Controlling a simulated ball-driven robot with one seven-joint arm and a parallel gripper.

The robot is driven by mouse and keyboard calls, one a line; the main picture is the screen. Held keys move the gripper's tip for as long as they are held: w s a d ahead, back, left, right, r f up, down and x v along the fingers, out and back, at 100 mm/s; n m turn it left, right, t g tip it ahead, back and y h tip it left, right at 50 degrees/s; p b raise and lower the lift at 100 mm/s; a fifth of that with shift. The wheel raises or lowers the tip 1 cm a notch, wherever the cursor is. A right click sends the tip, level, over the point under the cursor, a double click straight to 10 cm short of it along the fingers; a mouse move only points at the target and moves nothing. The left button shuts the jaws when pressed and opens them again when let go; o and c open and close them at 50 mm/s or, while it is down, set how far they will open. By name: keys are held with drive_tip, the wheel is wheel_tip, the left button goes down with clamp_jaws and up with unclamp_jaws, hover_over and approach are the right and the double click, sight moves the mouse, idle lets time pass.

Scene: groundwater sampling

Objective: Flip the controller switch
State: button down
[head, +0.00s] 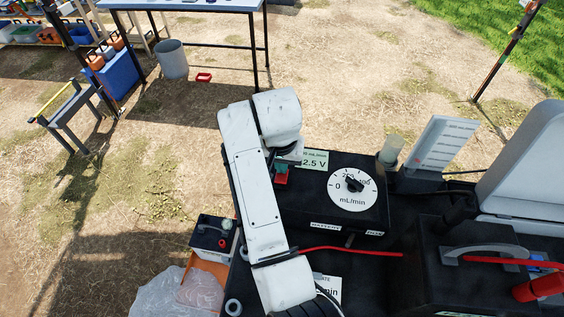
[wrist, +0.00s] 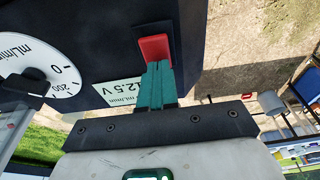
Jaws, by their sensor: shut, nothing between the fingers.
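The red switch (wrist: 155,48) sits on the dark controller box (wrist: 85,35). It also shows as a red patch below my wrist in the head view (head: 281,167), partly covered. My gripper (wrist: 156,68) has teal fingers pressed together with nothing between them. Their tips are right at the edge of the red switch in the wrist view. I cannot tell whether they touch it. Which way the switch is set is not clear.
A red cable (head: 350,250) runs beside my arm. A clear cup (head: 390,150) and a white graduated panel (head: 440,145) stand behind the box. A black case (head: 470,270) is at right. A battery (head: 213,237) and a plastic bag (head: 195,292) lie at lower left.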

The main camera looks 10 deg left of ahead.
drive_tip(key=shift+s+f+p, duration=0.25)
drive_tip(key=shift+s+p, duration=0.6)
drive_tip(key=shift+s, duration=0.1)
drive_tip(key=shift+r+p, duration=0.4)
drive_tip(key=shift+r, duration=0.1)
wheel_tip(320, 180, up, 13)
drive_tip(key=s+p, duration=0.2)
drive_tip(key=shift+s, duration=0.25)
drive_tip(key=w+p, duration=0.1)
drive_tip(key=p, duration=0.2)
drive_tip(key=shift+w+d+r+p, duration=0.1)
drive_tip(key=shift+r+p, duration=0.05)
drive_tip(key=shift+p, duration=0.15)
